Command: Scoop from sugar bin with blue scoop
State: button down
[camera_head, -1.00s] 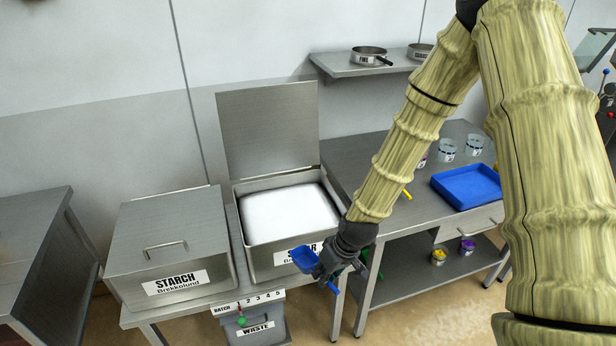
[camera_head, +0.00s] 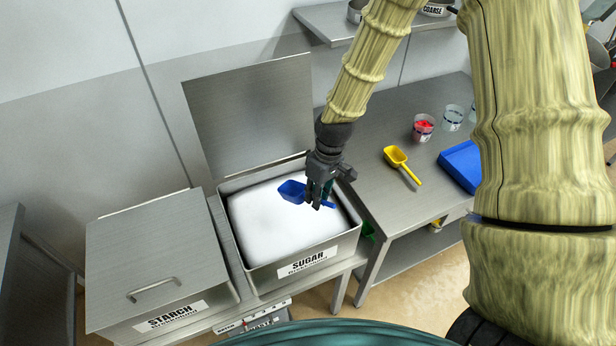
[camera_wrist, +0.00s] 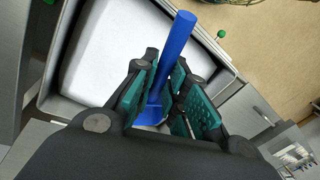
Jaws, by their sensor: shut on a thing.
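The sugar bin (camera_head: 352,238) is an open steel box labelled SUGAR, its lid (camera_head: 250,115) raised behind it and white sugar (camera_head: 268,226) filling it. My gripper (camera_head: 318,200) is over the right part of the bin, shut on the handle of the blue scoop (camera_head: 291,191). The scoop's bowl points left, over the sugar; whether it touches the sugar I cannot tell. In the wrist view the blue handle (camera_wrist: 177,48) sticks out between my gripper's teal finger pads (camera_wrist: 168,105), and the bowl is mostly hidden.
The closed starch bin (camera_head: 155,255) stands left of the sugar bin. On the table at right lie a yellow scoop (camera_head: 402,164), a cup with red contents (camera_head: 423,128), other clear cups and a blue tray (camera_head: 461,166). A shelf (camera_head: 325,22) hangs above.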

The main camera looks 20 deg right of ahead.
jog(key=shift+r, duration=0.1)
jog(key=shift+w+a+f, duration=0.15)
jog(key=shift+f, duration=0.5)
jog(key=shift+s+a+f+g+h, duration=0.1)
jog(key=shift+s+f+g+h, duration=0.2)
jog(key=shift+g, duration=0.2)
jog(key=shift+w+a+f+g, duration=0.15)
jog(key=shift+w+f+g, duration=0.15)
jog(key=shift+w+f, duration=0.35)
jog(key=shift+w+a+f+t+y+b, duration=0.55)
jog(key=shift+w+f+t+b, duration=0.5)
jog(key=shift+f+b, duration=1.8)
jog(key=shift+w+a+f+t+y+b, duration=0.35)
jog(key=shift+w+a+f+t+b, duration=0.55)
jog(key=shift+f+b, duration=1.95)
jog(key=shift+t+y, duration=0.3)
jog(key=shift+t, duration=0.35)
jog(key=shift+s+d+r+p, duration=0.25)
jog(key=shift+r+p, duration=1.3)
jog(key=shift+r, duration=0.45)
jog(key=shift+s+d+r+p, duration=0.2)
jog(key=shift+r+p, duration=1.35)
jog(key=shift+r, duration=0.5)
jog(key=shift+s+d+r+p, duration=0.25)
jog(key=shift+r+p, duration=1.3)
jog(key=shift+r, duration=0.45)
